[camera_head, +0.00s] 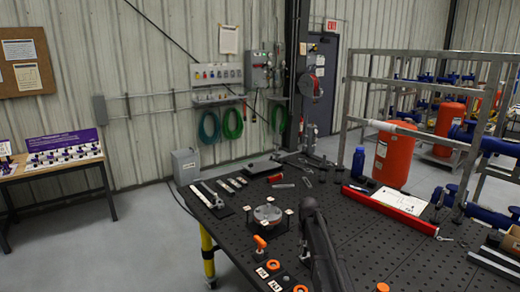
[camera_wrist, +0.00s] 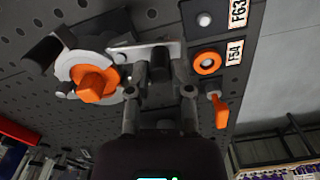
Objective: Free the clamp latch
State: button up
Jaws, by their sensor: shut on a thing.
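In the wrist view, my gripper (camera_wrist: 160,76) is at a clamp-like assembly on a dark perforated panel. A dark block sits between its two fingers, at the end of a light grey bar (camera_wrist: 150,50); I take this to be the clamp latch, but the fingers partly hide it. To its left is a pale round disc with an orange square hub (camera_wrist: 93,84) and a dark handle (camera_wrist: 48,48). In the head view my dark arm covers the gripper and what it holds.
An orange lever (camera_wrist: 221,112) and an orange ring (camera_wrist: 207,62) with labels lie right of my gripper. In the head view, a round metal flange (camera_head: 267,213), a wrench (camera_head: 211,194) and a long red case (camera_head: 391,208) are on the black table (camera_head: 385,255).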

jog(key=shift+s+d, duration=0.5)
jog(key=shift+s, duration=0.15)
dwell(0.6)
jog(key=o, duration=0.8)
jog(key=shift+o, duration=1.2)
jog(key=shift+r, duration=0.1)
jog(key=shift+w+r+p, duration=0.1)
jog(key=shift+r+p, duration=1.3)
jog(key=shift+p, duration=0.1)
